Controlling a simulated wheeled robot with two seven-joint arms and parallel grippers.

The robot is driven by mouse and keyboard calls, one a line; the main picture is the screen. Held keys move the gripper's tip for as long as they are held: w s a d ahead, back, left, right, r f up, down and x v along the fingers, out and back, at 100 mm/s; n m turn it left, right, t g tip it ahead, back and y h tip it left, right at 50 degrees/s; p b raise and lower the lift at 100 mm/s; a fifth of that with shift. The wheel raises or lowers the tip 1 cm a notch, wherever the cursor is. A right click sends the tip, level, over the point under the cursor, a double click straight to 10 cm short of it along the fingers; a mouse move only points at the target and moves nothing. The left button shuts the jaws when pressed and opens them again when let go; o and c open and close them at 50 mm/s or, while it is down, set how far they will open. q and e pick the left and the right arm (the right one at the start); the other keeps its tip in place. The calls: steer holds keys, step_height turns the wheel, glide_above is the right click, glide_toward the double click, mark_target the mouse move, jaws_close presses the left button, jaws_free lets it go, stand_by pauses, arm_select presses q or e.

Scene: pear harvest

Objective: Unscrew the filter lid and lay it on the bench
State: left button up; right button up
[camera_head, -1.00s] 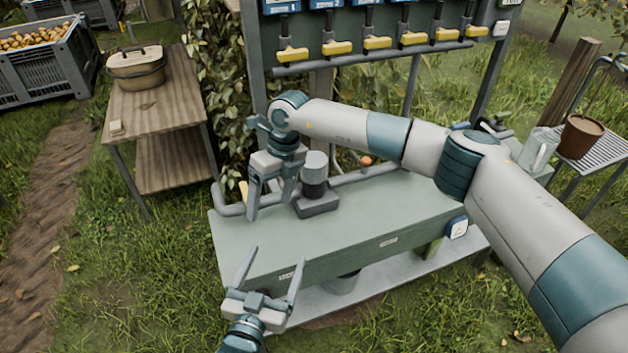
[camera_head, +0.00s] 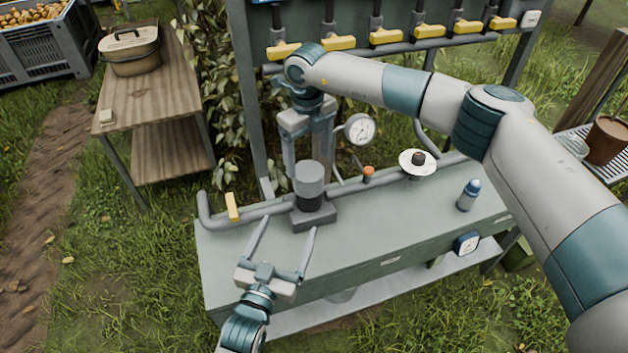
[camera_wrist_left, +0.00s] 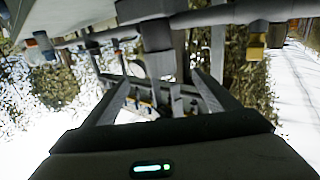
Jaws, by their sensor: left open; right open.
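The filter stands on the grey-green bench (camera_head: 400,237), upright on a dark block (camera_head: 318,218) in the pipe. Its smooth grey lid (camera_head: 309,180) sits on a black collar (camera_head: 307,202). The filter also shows, upside down, between my fingers in the left wrist view (camera_wrist_left: 159,64). My left gripper (camera_head: 288,226) is open and empty in front of the filter, over the bench's near edge, with its fingers pointing at it. My right gripper (camera_head: 308,155) is open, fingers downward, behind and above the lid in the picture. Whether it touches the lid cannot be told.
A pipe along the bench carries a yellow handle (camera_head: 232,207), an orange-red knob (camera_head: 369,174) and a white disc (camera_head: 418,162). A gauge (camera_head: 360,129) stands behind. A small bottle (camera_head: 469,195) is on the right. The bench's front middle is clear.

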steer(key=shift+w, duration=0.15)
steer(key=shift+s+a+r, duration=0.1)
steer(key=shift+s+r, duration=0.15)
steer(key=shift+s, duration=0.1)
steer(key=shift+w+f, duration=0.15)
steer(key=shift+w, duration=0.05)
arm_select(q)
steer(key=x, duration=1.7)
steer(key=shift+w, duration=0.15)
